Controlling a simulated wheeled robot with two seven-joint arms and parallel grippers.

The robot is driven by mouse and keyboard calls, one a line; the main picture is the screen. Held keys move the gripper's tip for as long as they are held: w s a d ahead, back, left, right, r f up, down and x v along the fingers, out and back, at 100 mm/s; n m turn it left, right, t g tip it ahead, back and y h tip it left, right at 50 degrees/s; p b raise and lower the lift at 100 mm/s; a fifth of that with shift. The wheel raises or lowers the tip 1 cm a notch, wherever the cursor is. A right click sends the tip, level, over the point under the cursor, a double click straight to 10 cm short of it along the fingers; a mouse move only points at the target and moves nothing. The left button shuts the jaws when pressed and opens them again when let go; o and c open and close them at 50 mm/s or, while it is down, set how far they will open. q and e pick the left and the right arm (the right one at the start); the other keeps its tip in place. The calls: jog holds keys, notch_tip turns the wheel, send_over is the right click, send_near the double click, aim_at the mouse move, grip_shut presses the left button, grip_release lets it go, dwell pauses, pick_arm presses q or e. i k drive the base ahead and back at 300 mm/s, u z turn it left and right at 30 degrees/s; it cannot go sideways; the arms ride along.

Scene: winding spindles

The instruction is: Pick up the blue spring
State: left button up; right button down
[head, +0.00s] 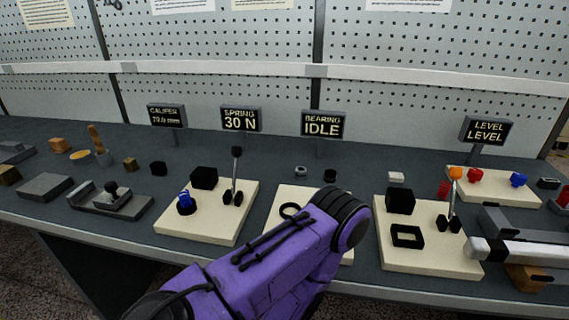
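A small blue coil, which looks like the blue spring (184,199), stands on a round black seat near the left edge of a cream board (222,228). The board sits below the sign reading SPRING 30 N (240,119). A black block (204,178) and an upright lever (235,170) with a dark knob share the board. A purple arm link of mine comes in from the lower left and ends at a black joint to the right of this board. Neither gripper shows, so I cannot see whether either holds anything.
A second cream board (280,236) is partly hidden behind my arm. A third (425,257) holds a black block, a frame and an orange-knobbed lever. A white bar (520,252) lies at right. Red and blue pieces (518,179) sit behind it. Grey blocks (45,187) stand left.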

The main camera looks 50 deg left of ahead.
aim_at(184, 200)
jog(key=z, duration=0.85)
jog(key=k, duration=1.4)
jog(key=u, duration=0.2)
